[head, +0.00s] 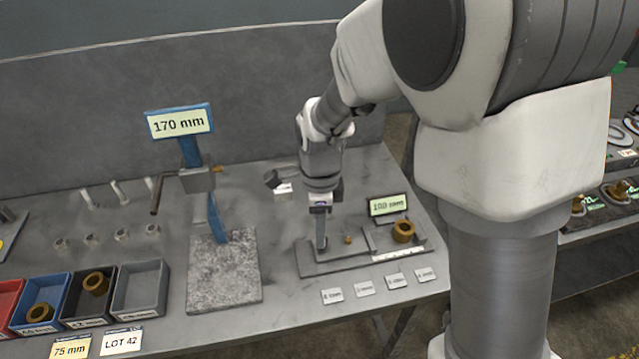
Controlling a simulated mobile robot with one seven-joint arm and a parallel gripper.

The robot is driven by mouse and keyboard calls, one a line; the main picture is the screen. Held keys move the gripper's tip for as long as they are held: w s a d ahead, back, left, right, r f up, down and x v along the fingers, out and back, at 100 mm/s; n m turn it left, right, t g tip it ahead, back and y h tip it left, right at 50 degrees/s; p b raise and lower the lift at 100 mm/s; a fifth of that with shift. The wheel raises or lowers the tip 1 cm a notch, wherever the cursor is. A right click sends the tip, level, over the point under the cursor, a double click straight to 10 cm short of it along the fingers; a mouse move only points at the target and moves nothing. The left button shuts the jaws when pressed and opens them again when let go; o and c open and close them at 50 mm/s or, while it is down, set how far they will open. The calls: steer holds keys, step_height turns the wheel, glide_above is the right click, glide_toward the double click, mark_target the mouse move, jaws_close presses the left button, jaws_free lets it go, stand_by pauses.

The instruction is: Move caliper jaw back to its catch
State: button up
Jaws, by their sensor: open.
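A low grey fixture (340,266) that looks like the caliper stands on the bench, with a small "100 mm" display (388,205) behind it. A brass ring (403,231) sits at its right part, and a small brass knob (348,239) is near its middle. My gripper (321,228) points down over the fixture's left end, where an upright grey piece shows, possibly the jaw. My gripper is open; whether it touches this piece cannot be told. The catch cannot be made out.
A blue height gauge (215,213) reading "170 mm" stands on a granite plate (222,290) to the left. Bins with brass rings, such as the black bin (78,312), are at front left. Small label plates (365,288) lie in front of the fixture. A shelf is at right.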

step_height(320, 180, up, 14)
steer(key=p, duration=0.2)
steer(key=shift+f, duration=0.25)
steer(key=s+d+r+n+t+p, duration=0.4)
steer(key=s+d+r+n, duration=0.8)
steer(key=n, duration=0.5)
steer(key=shift+s+d+r+t+p, duration=0.15)
steer(key=shift+s+d+t+p, duration=0.2)
steer(key=shift+s+d+t, duration=1.1)
steer(key=shift+w+d+g, duration=0.25)
steer(key=shift+d+g, duration=0.15)
steer(key=shift+g, duration=0.25)
